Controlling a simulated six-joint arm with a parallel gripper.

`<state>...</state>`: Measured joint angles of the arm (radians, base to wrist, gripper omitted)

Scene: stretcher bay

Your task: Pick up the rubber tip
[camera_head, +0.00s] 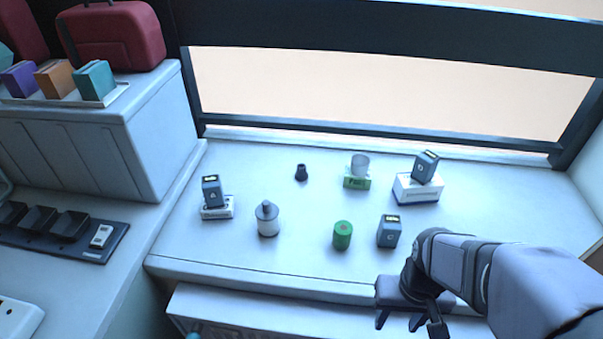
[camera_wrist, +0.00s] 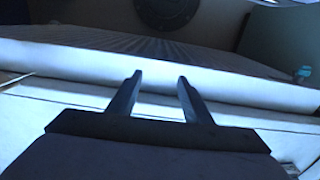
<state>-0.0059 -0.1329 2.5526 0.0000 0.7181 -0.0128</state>
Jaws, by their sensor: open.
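The rubber tip looks to be the small black tapered piece (camera_head: 301,173) standing upright near the back of the white counter, left of the middle in the head view. My gripper (camera_head: 408,324) is open and empty at the lower right of the head view, in front of the counter's front edge and well apart from the black piece. In the wrist view my gripper's two fingers (camera_wrist: 159,82) are spread with nothing between them. The black piece does not show in the wrist view.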

